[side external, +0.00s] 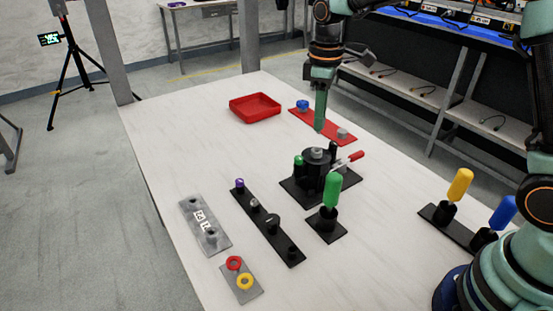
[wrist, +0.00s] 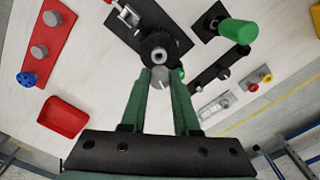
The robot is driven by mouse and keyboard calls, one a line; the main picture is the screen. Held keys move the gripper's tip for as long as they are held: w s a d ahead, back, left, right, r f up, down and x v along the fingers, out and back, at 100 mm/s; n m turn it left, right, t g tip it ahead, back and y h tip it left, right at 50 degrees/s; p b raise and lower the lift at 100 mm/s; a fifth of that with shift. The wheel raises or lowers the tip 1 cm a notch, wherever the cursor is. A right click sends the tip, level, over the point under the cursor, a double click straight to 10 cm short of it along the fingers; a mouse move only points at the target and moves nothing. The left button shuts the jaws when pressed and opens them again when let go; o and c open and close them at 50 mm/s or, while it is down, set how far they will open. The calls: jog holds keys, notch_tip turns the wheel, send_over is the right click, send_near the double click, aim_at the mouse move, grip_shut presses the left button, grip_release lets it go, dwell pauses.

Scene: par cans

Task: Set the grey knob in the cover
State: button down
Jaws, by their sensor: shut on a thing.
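My gripper (wrist: 157,75) is shut on a small grey knob (wrist: 158,79), which shows between the fingertips in the wrist view. In the side view my gripper (side external: 319,128) points down above the black cover (side external: 316,172), with a visible gap, and its fingers hide the held knob. The cover is a round black body on a black base plate, with a grey round fitting (side external: 317,152) on top. In the wrist view this fitting (wrist: 158,55) shows a dark centre, just beyond the fingertips.
A red plate (side external: 322,124) with a blue knob and grey knobs lies behind. A red tray (side external: 255,108) stands at back left. A red-handled lever (side external: 352,158) and a green-handled tool (side external: 332,195) stand close to the cover. A black strip (side external: 268,228) with small parts lies at front left.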

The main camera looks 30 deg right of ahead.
jog(key=shift+d+f, duration=0.1)
jog(key=shift+f, duration=2.65)
jog(key=shift+f, duration=0.15)
jog(key=c, duration=1)
grip_release()
jog(key=o, duration=0.6)
